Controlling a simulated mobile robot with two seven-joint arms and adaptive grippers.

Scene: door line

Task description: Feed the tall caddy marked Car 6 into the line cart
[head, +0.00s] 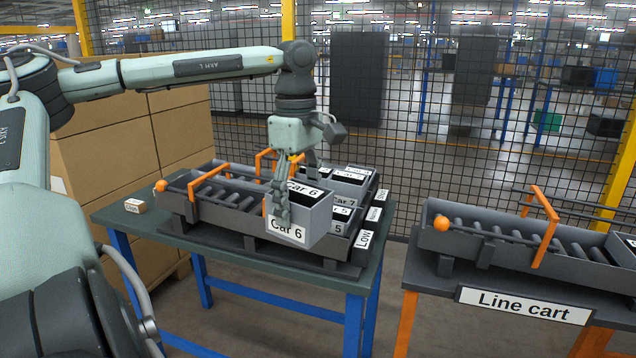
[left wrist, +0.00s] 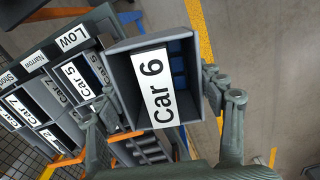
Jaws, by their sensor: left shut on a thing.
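The grey caddy marked Car 6 (head: 314,226) is at the front of the rack on the left table. It has white labels on its rim and front, and it also shows in the left wrist view (left wrist: 188,60). My left gripper (head: 284,200) is shut on it, pointing down, with fingers on either side of it in the left wrist view (left wrist: 165,115). I cannot tell whether the caddy touches the rack under it. The line cart (head: 446,268) stands at the right, with an empty-looking roller lane (head: 510,239) and an orange arch (head: 545,230). My right gripper is not in view.
Other caddies, including Car 5 (head: 341,228) and Car 7 (head: 345,189), sit close behind the held one. The rack (head: 181,203) has a roller lane with an orange-ended rod. A floor gap separates table and cart. A mesh fence (head: 400,150) stands behind.

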